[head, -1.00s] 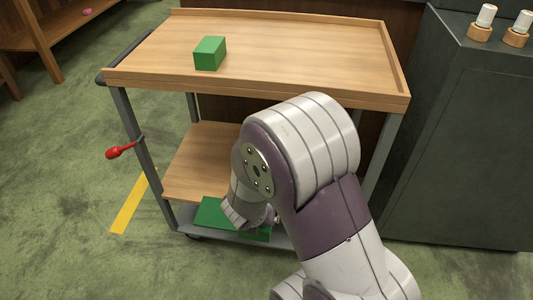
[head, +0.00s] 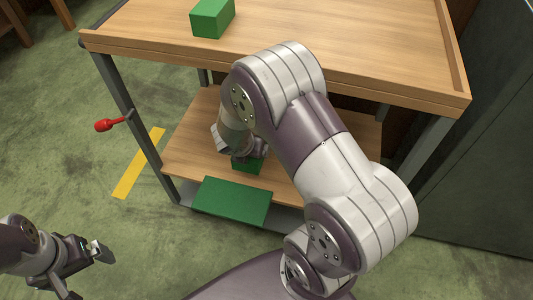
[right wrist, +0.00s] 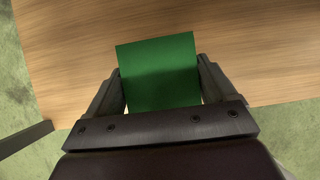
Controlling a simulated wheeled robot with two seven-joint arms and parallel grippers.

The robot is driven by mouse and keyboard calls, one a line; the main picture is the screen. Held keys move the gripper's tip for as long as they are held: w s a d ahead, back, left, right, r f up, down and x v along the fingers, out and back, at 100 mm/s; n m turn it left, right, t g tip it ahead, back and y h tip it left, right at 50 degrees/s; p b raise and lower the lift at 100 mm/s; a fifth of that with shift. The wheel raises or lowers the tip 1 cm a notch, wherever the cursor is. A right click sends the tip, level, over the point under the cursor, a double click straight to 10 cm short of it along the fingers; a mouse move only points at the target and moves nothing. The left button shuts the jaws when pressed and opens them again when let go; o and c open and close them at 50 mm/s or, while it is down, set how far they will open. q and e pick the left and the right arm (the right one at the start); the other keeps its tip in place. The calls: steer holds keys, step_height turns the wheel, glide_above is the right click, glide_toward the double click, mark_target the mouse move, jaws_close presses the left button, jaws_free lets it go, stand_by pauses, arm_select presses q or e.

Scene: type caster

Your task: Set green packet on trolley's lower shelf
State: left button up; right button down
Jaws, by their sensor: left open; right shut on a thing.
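The trolley has a wooden top (head: 330,50) and a wooden lower shelf (head: 188,147). My right gripper (head: 244,154) is over the lower shelf, below the top, partly hidden by my own arm. It is shut on a green packet (head: 247,166). In the right wrist view the packet (right wrist: 160,75) sits between the two fingers with the wood shelf behind it. I cannot tell whether it touches the shelf. Another green block (head: 212,18) stands on the trolley top. My left gripper (head: 88,272) is open and empty at the lower left, away from the trolley.
A red knob (head: 104,125) sticks out from the trolley's left post. A dark cabinet (head: 480,150) stands close on the right. A yellow stripe (head: 139,163) marks the green floor, which is free at left.

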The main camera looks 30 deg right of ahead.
steer(key=shift+w+a+f, duration=0.1)
steer(key=shift+w+f, duration=0.15)
steer(key=shift+w, duration=0.25)
steer(key=shift+w+a+f, duration=0.1)
steer(key=shift+w+f, duration=0.15)
steer(key=shift+w, duration=0.2)
step_height(320, 180, down, 4)
steer(key=b, duration=0.3)
steer(key=shift+w+f+b, duration=0.1)
steer(key=shift+f+b, duration=0.05)
steer(key=shift+b, duration=0.2)
steer(key=shift+r, duration=0.2)
steer(key=shift+f, duration=0.15)
jaws_free()
steer(key=shift+r+p, duration=0.25)
steer(key=shift+p, duration=0.1)
steer(key=p+v, duration=0.7)
steer(key=v, duration=0.4)
steer(key=shift+r, duration=0.1)
steer(key=s+a+r+m+g+y, duration=0.1)
steer(key=s+m, duration=0.4)
steer(key=m, duration=0.8)
steer(key=s+a+r+m+g+y, duration=0.1)
steer(key=s+r+m, duration=0.4)
steer(key=m, duration=0.8)
steer(key=a+r+y, duration=0.1)
steer(key=y, duration=0.1)
steer(key=shift+a+r+y, duration=0.2)
steer(key=shift+a+y, duration=0.05)
steer(key=shift+y, duration=0.05)
